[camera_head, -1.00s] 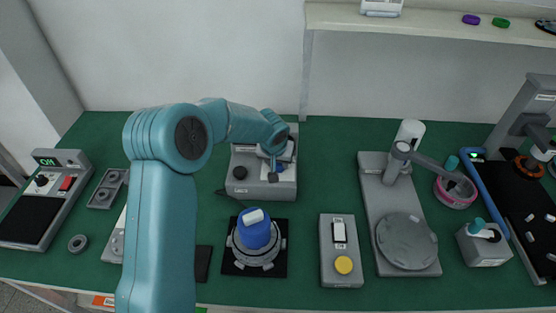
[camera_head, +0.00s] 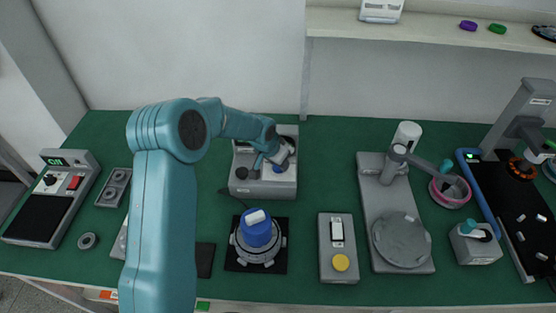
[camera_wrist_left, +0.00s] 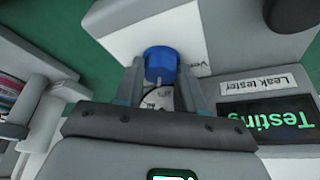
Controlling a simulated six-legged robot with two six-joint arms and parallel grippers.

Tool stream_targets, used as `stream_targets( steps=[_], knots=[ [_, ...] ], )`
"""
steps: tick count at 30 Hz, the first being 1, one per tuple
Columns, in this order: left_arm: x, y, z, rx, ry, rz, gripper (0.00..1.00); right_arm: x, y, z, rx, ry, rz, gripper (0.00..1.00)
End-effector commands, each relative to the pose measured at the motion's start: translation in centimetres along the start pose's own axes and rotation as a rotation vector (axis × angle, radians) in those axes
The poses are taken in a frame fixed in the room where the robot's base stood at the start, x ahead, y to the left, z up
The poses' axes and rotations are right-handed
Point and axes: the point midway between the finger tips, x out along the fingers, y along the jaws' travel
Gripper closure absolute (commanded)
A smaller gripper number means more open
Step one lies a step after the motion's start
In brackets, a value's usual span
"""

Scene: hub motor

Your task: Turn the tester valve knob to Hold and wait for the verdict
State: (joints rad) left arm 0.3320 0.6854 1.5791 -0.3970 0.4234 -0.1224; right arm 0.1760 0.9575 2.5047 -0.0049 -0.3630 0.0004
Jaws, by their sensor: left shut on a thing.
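The grey leak tester (camera_head: 263,187) stands at the back middle of the green table. Its blue valve knob (camera_wrist_left: 161,62) sits between the fingers of my left gripper (camera_wrist_left: 160,80) in the left wrist view, and the gripper is shut on it. The knob's lower part and part of its dial marking are covered by the fingers. The tester's dark screen (camera_wrist_left: 268,118) reads "Testing" in green, beside a "Leak tester" label (camera_wrist_left: 262,83). In the head view, my left gripper (camera_head: 277,162) reaches down over the tester and hides much of its top. My right gripper is not in view.
A motor with a blue top (camera_head: 258,232) sits on a black mat in front of the tester. A grey box with a yellow button (camera_head: 341,263) and a round-plate press (camera_head: 402,240) stand to the right. Green table lies bare between them.

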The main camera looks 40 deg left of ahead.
Motion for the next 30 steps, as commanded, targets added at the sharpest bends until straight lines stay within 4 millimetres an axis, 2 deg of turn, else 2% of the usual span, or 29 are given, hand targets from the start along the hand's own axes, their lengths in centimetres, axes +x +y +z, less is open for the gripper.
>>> stream_targets(
  steps=[7,8,9,10,18,22,26,30],
  knots=[
    [-0.1,0.0,-0.1,0.0,0.002,-0.001,0.91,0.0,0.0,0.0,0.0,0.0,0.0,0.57],
    [-0.1,0.0,-0.1,0.0,0.003,-0.001,0.55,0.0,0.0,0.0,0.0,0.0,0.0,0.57],
    [-0.1,0.0,-0.1,0.0,0.002,-0.001,0.42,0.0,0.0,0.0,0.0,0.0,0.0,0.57],
    [-0.1,0.0,-0.1,0.0,0.002,-0.001,0.36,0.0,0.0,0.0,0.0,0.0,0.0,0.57],
    [-0.1,0.0,0.0,-0.001,0.001,-0.001,0.36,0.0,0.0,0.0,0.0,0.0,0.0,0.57],
    [-0.9,0.0,-0.1,-0.001,0.003,-0.002,0.36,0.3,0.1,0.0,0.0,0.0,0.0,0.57],
    [-3.4,-0.1,-0.1,0.0,0.007,-0.003,0.36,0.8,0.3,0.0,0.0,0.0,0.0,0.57],
    [-7.2,-0.1,-0.1,0.0,0.008,-0.004,0.36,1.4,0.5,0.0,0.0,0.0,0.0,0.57]
  ],
)
